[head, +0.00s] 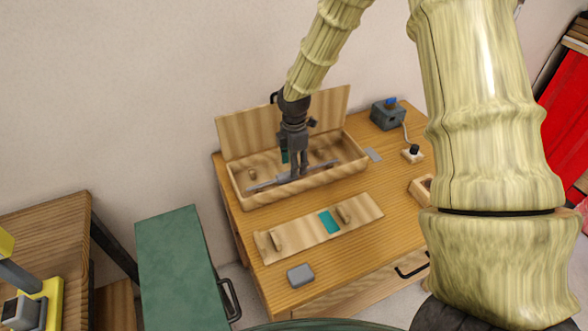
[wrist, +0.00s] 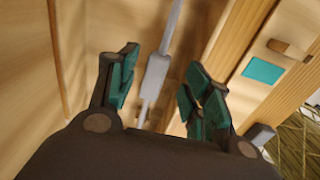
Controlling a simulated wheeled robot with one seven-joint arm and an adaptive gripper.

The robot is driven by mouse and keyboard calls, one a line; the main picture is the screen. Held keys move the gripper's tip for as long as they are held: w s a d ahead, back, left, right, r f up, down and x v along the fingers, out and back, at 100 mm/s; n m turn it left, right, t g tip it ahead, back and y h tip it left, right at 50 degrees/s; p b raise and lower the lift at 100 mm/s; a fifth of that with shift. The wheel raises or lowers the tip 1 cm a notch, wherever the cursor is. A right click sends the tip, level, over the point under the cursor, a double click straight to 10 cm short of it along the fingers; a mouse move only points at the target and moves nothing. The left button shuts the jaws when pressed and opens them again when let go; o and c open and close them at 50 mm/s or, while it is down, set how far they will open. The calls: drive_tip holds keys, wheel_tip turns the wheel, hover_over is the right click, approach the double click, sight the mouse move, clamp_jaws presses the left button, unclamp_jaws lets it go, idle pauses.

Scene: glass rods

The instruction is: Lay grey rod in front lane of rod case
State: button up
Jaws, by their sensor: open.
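The rod case (head: 305,192) is an open wooden box with its lid raised at the back. The grey rod (head: 262,186) lies inside it, roughly along the case's length and nearer the front wall. The wrist view shows the rod with a thicker grey middle part (wrist: 156,76). My gripper (head: 297,174) reaches down into the case over the rod's middle. In the wrist view its teal-padded fingers (wrist: 158,95) are open, one on each side of the rod, with gaps to it. Whether the rod rests fully on the case floor I cannot tell.
A wooden board (head: 295,236) with two upright supports and a teal patch (head: 329,221) lies in front of the case. A grey block (head: 300,275) sits near the table's front edge. A blue-topped box (head: 388,114) stands at the back right. A green cabinet (head: 180,262) is at the left.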

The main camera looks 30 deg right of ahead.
wheel_tip(320, 180, up, 8)
drive_tip(key=shift+r, duration=0.15)
drive_tip(key=shift+w, duration=0.15)
